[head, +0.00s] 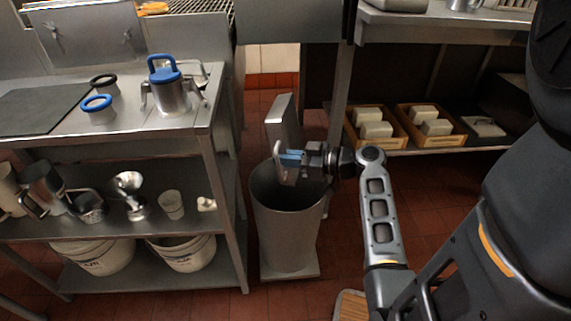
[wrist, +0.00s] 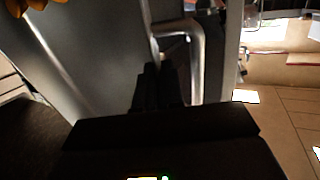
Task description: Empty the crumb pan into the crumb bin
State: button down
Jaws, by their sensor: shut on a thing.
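The crumb bin (head: 287,228) is a tall, round grey metal bin on the floor, open at the top. My gripper (head: 290,163) is above its mouth, reaching in from the right. The crumb pan (head: 282,118) appears as a grey metal piece standing steeply tilted over the back of the bin's mouth. In the wrist view my gripper (wrist: 160,88) is shut at a bent metal handle (wrist: 198,55), beside a broad grey surface. A blue part shows at the gripper. The pan's inside and any crumbs are hidden, as is the bin's bottom.
A steel worktable (head: 120,130) stands left of the bin, with a blue-lidded pot (head: 170,95) on top. Its lower shelf holds cups and a funnel, above white buckets (head: 95,256). Wooden crates (head: 372,128) sit on a low shelf at right. Red tiled floor shows around the bin.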

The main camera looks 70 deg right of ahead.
jog(key=shift+w+f+m+t+b, duration=0.2)
jog(key=shift+t+b, duration=0.7)
jog(key=shift+b, duration=1.35)
jog(key=shift+s+f+t+b, duration=0.2)
jog(key=shift+t+b, duration=0.7)
jog(key=shift+b, duration=1.3)
jog(key=shift+w+f+m+t+b, duration=0.1)
jog(key=shift+f+t+b, duration=0.2)
jog(key=shift+t+b, duration=1.3)
jog(key=b, duration=0.4)
jog(key=shift+r+b, duration=0.1)
jog(key=shift+b, duration=0.3)
jog(key=shift+r+h+p, duration=0.15)
jog(key=shift+h+p, duration=0.15)
